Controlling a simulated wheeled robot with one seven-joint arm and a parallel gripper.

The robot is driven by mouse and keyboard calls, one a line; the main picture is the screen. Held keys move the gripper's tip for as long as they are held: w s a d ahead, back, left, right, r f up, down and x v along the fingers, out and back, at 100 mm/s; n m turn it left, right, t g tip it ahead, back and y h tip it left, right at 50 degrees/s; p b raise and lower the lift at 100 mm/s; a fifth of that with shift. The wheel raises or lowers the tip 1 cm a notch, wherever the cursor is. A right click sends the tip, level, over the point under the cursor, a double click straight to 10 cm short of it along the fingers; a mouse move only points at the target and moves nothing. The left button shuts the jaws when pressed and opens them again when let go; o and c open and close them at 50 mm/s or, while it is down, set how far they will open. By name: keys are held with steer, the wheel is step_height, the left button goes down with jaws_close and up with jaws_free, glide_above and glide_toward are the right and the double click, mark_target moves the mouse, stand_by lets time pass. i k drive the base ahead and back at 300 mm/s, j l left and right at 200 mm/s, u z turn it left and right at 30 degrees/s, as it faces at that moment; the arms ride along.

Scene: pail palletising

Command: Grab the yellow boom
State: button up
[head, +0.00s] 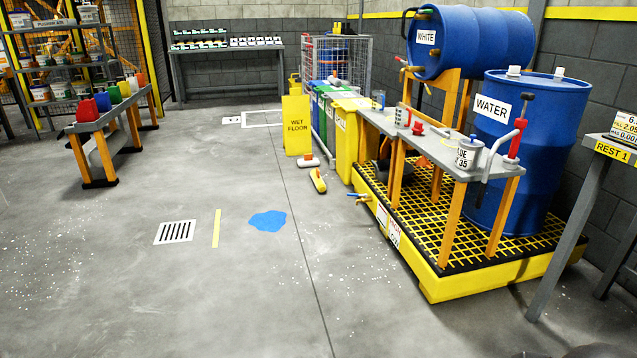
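The yellow boom (318,181) appears to be the short, rounded yellow roll on the grey floor near the middle of the head view. It lies in front of the yellow bin and beside a white and orange object (309,162), apart from the blue puddle. My gripper is not in view.
A yellow wet floor sign (297,125) stands behind the boom. A yellow spill pallet (437,286) with blue drums blocks the right. Left floor is mostly clear.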

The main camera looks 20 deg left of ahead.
mark_target(318, 182)
steer(key=i+j+u, duration=0.35)
steer(key=i, duration=0.2)
steer(key=i+j+u, duration=0.35)
steer(key=i, duration=0.25)
steer(key=i+u, duration=0.4)
steer(key=i, duration=0.2)
steer(key=i+z, duration=0.1)
steer(key=i, duration=0.55)
steer(key=i+j+z, duration=0.1)
steer(key=i, duration=0.55)
steer(key=i+j+z, duration=0.1)
steer(key=i, duration=0.55)
steer(key=i+j+z, duration=0.15)
steer(key=i+z, duration=0.35)
steer(key=i+j+z, duration=0.3)
steer(key=z, duration=0.15)
steer(key=i+j+z, duration=0.3)
steer(key=j+z, duration=0.2)
steer(key=i+j+z, duration=0.2)
steer(key=j+z, duration=0.25)
steer(key=i+j+z, duration=0.15)
steer(key=j, duration=0.25)
steer(key=j+z, duration=0.15)
steer(key=j, duration=0.25)
